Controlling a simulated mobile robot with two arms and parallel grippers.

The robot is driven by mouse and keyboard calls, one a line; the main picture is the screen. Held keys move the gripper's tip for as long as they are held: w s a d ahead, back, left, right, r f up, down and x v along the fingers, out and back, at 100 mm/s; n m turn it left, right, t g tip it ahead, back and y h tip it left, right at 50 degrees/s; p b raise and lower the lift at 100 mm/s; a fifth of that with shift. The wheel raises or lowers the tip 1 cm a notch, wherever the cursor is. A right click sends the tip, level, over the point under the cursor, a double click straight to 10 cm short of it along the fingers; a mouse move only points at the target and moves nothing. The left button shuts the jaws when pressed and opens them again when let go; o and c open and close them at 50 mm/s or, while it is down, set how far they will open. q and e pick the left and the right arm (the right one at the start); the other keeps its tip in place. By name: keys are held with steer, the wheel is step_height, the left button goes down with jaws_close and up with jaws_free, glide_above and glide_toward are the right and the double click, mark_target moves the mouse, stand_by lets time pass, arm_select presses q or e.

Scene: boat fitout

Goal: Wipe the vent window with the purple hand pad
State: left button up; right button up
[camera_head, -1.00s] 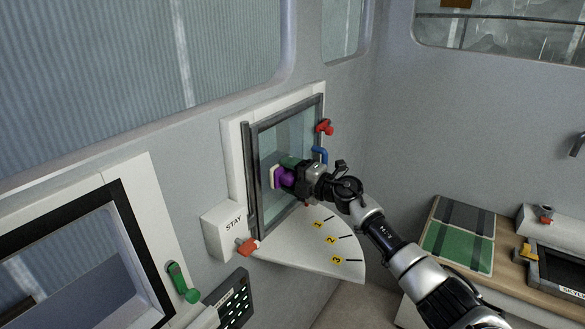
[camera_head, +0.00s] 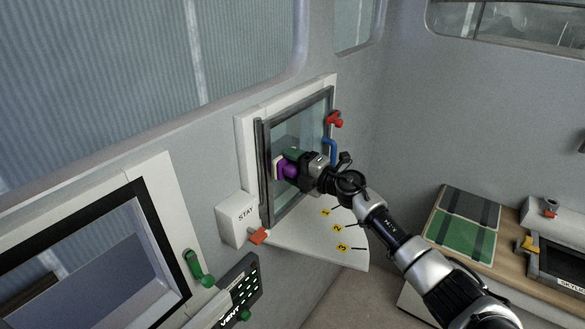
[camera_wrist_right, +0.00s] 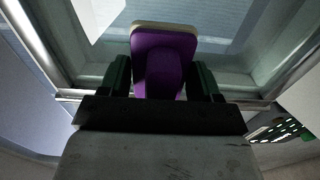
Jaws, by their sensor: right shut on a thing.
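The vent window (camera_head: 312,129) is a dark-framed glass pane set in a white surround on the wall, in the middle of the head view. My right gripper (camera_head: 291,167) is shut on the purple hand pad (camera_head: 286,171), in front of the lower left part of the glass. In the right wrist view the purple pad (camera_wrist_right: 163,58) sits between the two green fingers, its pale face edge turned to the glass. I cannot tell for sure whether the pad touches the pane. My left gripper is in neither view.
A white STAY box (camera_head: 237,217) with an orange tab (camera_head: 257,236) sits below left of the window. A white quadrant plate (camera_head: 310,248) marked 1, 2, 3 lies underneath. A red knob (camera_head: 335,119) and blue handle (camera_head: 330,150) are at the right. A desk with a green cloth (camera_head: 461,238) stands right.

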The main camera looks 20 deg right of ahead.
steer(key=shift+w+d+f+b, duration=0.2)
steer(key=shift+w+d+b, duration=0.6)
steer(key=shift+d+b, duration=0.15)
steer(key=w+d+b, duration=0.1)
steer(key=d+b, duration=0.1)
steer(key=w+d+b, duration=0.2)
steer(key=b, duration=0.1)
steer(key=w+d+b, duration=0.2)
steer(key=d+b, duration=0.1)
steer(key=shift+w+d, duration=0.1)
steer(key=shift+w, duration=0.15)
steer(key=shift+r, duration=0.15)
steer(key=shift+s+d, duration=0.15)
steer(key=shift+d, duration=0.05)
steer(key=p, duration=0.4)
glide_toward(308, 144)
steer(key=shift+w+a, duration=0.25)
steer(key=shift+w, duration=0.1)
